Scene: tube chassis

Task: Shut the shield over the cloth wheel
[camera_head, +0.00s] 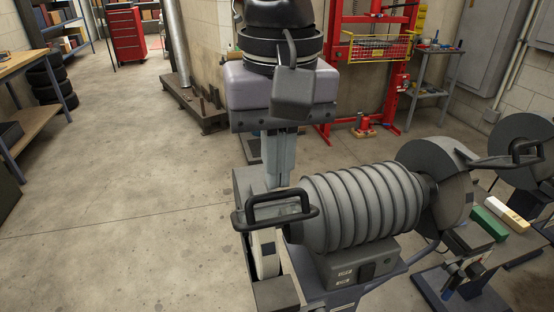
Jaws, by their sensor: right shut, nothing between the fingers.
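A grinder-like machine with a ribbed grey motor (365,205) stands in front of me. At its left end a pale, cream-coloured wheel (264,252) shows edge-on, probably the cloth wheel. A dark loop handle (275,212) sits above this wheel; the shield it belongs to is hard to make out. At the right end is a grey round housing (435,165) with another dark handle (515,157) reaching out to the right. My right gripper (275,180) points down just behind the left loop handle, fingers together and empty. Whether it touches the machine is unclear. My left gripper is not in view.
A green bar (490,224) and a white bar (507,213) lie right of the machine. Another grey round housing (527,150) stands at the right edge. A red press frame (335,70) and grey side table (428,92) stand behind.

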